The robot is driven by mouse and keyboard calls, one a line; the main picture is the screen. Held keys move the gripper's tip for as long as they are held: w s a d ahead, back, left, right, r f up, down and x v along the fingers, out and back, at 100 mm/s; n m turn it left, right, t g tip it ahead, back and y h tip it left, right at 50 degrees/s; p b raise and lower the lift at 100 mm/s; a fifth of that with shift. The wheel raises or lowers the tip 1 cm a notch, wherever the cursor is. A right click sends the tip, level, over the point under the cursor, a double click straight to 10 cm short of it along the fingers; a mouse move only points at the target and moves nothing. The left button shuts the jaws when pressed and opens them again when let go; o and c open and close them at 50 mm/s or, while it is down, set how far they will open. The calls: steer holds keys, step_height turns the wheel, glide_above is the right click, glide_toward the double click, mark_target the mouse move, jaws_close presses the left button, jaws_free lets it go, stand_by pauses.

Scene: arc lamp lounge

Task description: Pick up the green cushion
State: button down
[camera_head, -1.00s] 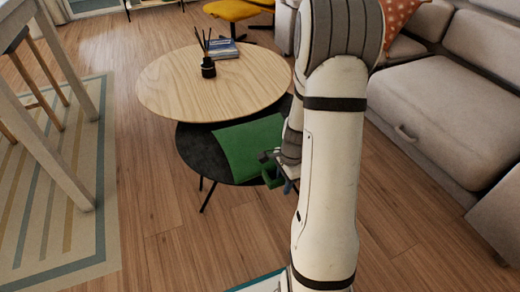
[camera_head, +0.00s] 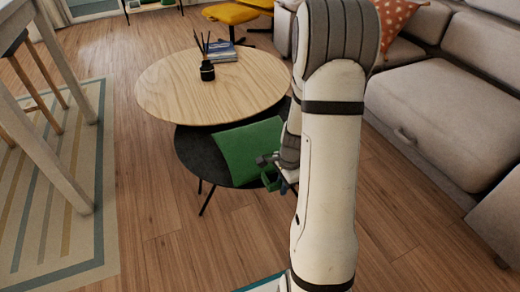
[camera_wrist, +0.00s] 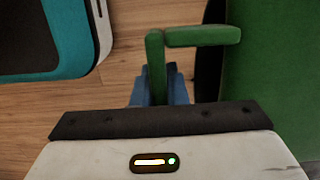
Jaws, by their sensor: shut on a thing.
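The green cushion (camera_head: 241,148) rests on the low black table (camera_head: 195,155), partly hidden behind my arm. In the wrist view, the cushion (camera_wrist: 280,95) fills the right side. A green L-shaped handle (camera_wrist: 200,36) extends from beside the cushion's near edge; whether it is joined to the cushion is unclear. My gripper (camera_wrist: 160,84), with blue fingers, is shut on this handle. In the head view, my gripper (camera_head: 286,187) is at the cushion's lower right corner, largely hidden by my arm.
A round wooden table (camera_head: 165,85) overlaps the black table and holds a black reed diffuser (camera_head: 207,71) and books (camera_head: 222,52). A grey sofa (camera_head: 430,105) stands right. A white table leg (camera_head: 55,135) and striped rug (camera_head: 95,245) are left. Wood floor is clear in front.

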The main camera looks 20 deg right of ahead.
steer(key=shift+r, duration=0.15)
step_height(320, 180, up, 10)
steer(key=p, duration=0.5)
steer(key=w+a+n, duration=0.2)
steer(key=n, duration=0.1)
steer(key=w+a+r+n, duration=0.1)
steer(key=w+a+n, duration=0.1)
steer(key=w+n, duration=0.1)
steer(key=w+a+n, duration=0.2)
steer(key=n, duration=0.1)
steer(key=shift+w+r+n+g+h, duration=0.15)
steer(key=shift+r+n+g+h, duration=0.15)
steer(key=shift+n+g, duration=0.1)
steer(key=w+a+r+n, duration=0.2)
steer(key=w+a+n, duration=0.35)
steer(key=n, duration=0.25)
steer(key=s+r+p, duration=0.1)
steer(key=r+p, duration=0.8)
steer(key=p, duration=0.6)
steer(key=s+r+p, duration=0.2)
steer(key=r+p, duration=0.8)
steer(key=p, duration=0.5)
steer(key=shift+s+a+r+g+h, duration=0.25)
steer(key=shift+s+a+g+h, duration=0.05)
steer(key=shift+a+h, duration=0.1)
